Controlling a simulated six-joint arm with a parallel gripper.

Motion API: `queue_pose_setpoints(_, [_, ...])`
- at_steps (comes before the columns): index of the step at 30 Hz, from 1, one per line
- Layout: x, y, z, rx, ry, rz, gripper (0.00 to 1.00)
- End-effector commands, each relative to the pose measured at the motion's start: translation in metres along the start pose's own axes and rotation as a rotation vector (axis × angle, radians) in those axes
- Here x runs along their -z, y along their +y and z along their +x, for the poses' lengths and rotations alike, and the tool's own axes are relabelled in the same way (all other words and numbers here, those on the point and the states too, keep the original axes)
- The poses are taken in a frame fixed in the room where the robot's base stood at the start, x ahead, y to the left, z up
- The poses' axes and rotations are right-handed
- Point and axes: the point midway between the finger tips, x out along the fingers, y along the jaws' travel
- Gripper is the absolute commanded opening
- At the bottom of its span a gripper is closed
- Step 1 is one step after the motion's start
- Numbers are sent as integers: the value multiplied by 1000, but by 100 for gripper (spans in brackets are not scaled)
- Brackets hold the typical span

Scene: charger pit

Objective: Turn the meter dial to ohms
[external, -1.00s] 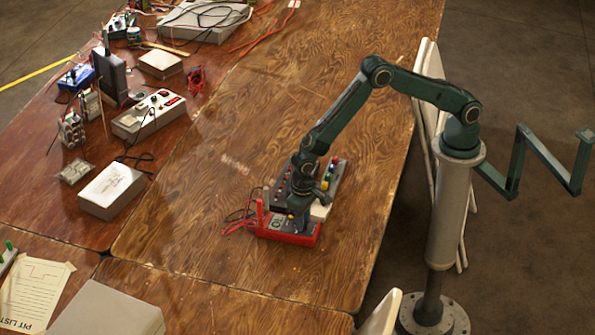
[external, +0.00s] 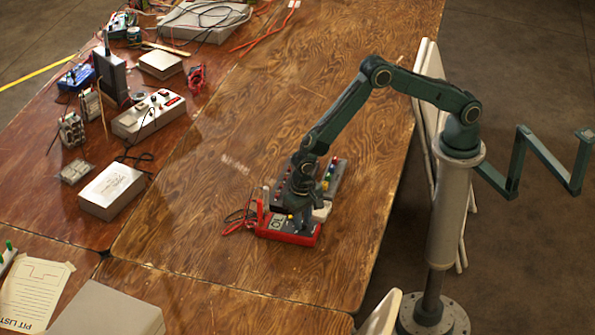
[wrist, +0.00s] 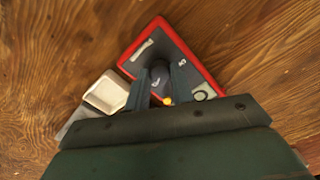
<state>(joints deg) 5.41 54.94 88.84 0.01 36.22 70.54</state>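The meter (wrist: 203,62) has a red case and a grey face, and lies flat on the wooden table. It also shows in the external view (external: 272,236), partly hidden under my gripper (external: 297,222). In the wrist view a dark round dial (wrist: 158,72) stands on the meter's face. My gripper (wrist: 160,86) points down with one finger on each side of the dial, and the dial fills the gap between the tips. The fingers cover part of the dial and its markings, so I cannot read its setting. A yellow spot (wrist: 168,101) shows beside the right finger.
A white open-topped block (wrist: 107,92) sits close beside the meter. A grey box with coloured knobs (external: 330,178) lies just behind my gripper. Thin leads (external: 238,217) lie left of the meter. The table around is mostly clear; clutter stands on the left table.

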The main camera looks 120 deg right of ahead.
Motion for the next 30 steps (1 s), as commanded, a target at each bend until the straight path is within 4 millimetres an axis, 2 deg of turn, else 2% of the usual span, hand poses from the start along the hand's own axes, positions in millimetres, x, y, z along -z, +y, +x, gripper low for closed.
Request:
queue_pose_setpoints(1, [0, 0, 0, 0, 0, 0, 33])
queue_pose_setpoints(3, [0, 0, 0, 0, 0, 0, 46])
queue_pose_setpoints(17, [0, 0, -5, 0, 0, -1, 46])
queue_pose_setpoints(23, [0, 0, -22, 2, 1, -1, 46])
queue_pose_setpoints(30, [0, 0, -60, 3, 1, -1, 46])
